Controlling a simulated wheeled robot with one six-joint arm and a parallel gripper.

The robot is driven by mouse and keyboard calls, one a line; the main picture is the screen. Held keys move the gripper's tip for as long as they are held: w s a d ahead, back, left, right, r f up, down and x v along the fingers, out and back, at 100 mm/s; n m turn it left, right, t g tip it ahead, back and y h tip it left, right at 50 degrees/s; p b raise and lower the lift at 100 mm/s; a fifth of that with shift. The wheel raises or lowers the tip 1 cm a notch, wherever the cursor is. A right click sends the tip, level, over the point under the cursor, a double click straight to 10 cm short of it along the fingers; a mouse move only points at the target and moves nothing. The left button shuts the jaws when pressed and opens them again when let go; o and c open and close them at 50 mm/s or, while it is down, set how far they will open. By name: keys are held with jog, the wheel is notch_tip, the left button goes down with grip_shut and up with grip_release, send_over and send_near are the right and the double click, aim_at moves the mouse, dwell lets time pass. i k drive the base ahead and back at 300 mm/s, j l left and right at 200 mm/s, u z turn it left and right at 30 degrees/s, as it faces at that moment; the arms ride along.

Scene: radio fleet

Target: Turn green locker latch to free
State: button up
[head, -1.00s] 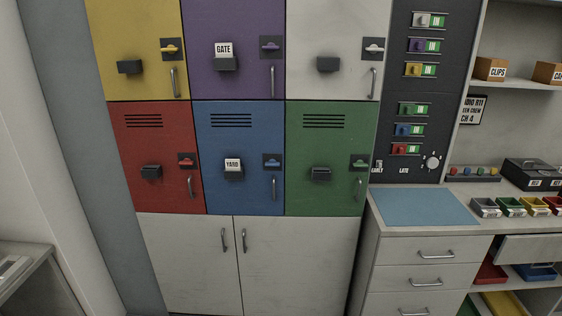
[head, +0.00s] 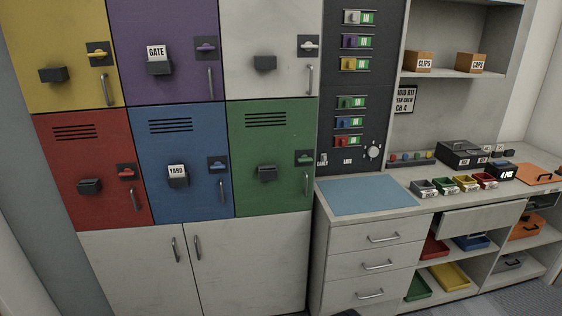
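The green locker (head: 271,185) is in the lower row at the right end of the locker block in the head view, and its door looks shut. Its latch (head: 304,158) is a small green handle on a dark plate at the door's upper right. The handle looks level. A vertical grey pull (head: 306,184) is below the latch, and a dark card holder (head: 266,172) sits left of it.
Red (head: 88,160), blue (head: 178,140) and other coloured lockers adjoin it. A dark panel (head: 341,182) with coloured sliders is to the right, above a counter with a blue mat (head: 370,195). A drawer (head: 484,217) sticks out at right.

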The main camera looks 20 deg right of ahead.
aim_at(304, 158)
jog(key=i+u, duration=0.2)
jog(key=i, duration=0.8)
jog(key=j, duration=0.1)
